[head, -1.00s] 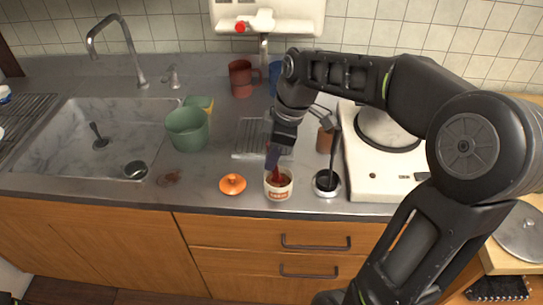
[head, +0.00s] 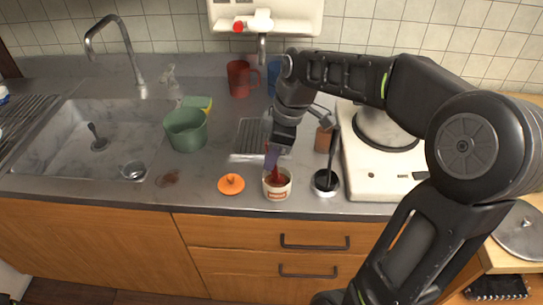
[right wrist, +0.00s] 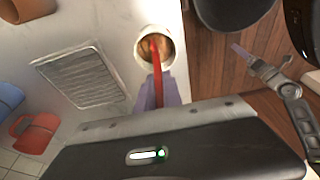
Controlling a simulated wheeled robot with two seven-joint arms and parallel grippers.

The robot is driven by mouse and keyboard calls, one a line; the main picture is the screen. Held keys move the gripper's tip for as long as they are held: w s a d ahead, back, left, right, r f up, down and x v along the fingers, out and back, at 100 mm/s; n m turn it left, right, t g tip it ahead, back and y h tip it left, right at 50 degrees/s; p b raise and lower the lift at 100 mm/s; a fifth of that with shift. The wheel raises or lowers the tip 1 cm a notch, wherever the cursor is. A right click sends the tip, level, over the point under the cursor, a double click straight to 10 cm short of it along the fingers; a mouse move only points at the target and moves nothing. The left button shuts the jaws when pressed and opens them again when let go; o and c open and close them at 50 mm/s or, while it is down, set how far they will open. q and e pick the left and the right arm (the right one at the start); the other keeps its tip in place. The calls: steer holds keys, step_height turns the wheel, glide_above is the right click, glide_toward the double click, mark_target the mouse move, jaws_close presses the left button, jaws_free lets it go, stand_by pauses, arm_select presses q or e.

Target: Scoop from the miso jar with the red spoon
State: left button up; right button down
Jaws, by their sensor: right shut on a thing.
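The miso jar (head: 277,190) is a small white open tub with a reddish label, standing near the counter's front edge. In the right wrist view its round mouth (right wrist: 142,58) shows brown miso inside. My right gripper (head: 271,158) is above the jar, shut on the red spoon (right wrist: 158,82). The spoon points down into the jar, and its tip is hidden in the mouth. An orange lid (head: 231,185) lies on the counter left of the jar. My left gripper (right wrist: 240,51) shows only at the right of the right wrist view, apart from the jar; its opening is unclear.
A small container with a dark utensil (head: 326,182) stands close right of the jar. The white stove (head: 372,180) is farther right. A green pot (head: 187,130) and the sink (head: 70,130) are left. A red mug (head: 239,80) stands behind.

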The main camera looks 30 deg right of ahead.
steer(key=shift+r, duration=0.1)
stand_by(0.3)
steer(key=shift+r+p, duration=1.25)
steer(key=shift+r, duration=0.25)
steer(key=shift+r+p, duration=2)
steer(key=shift+r, duration=0.7)
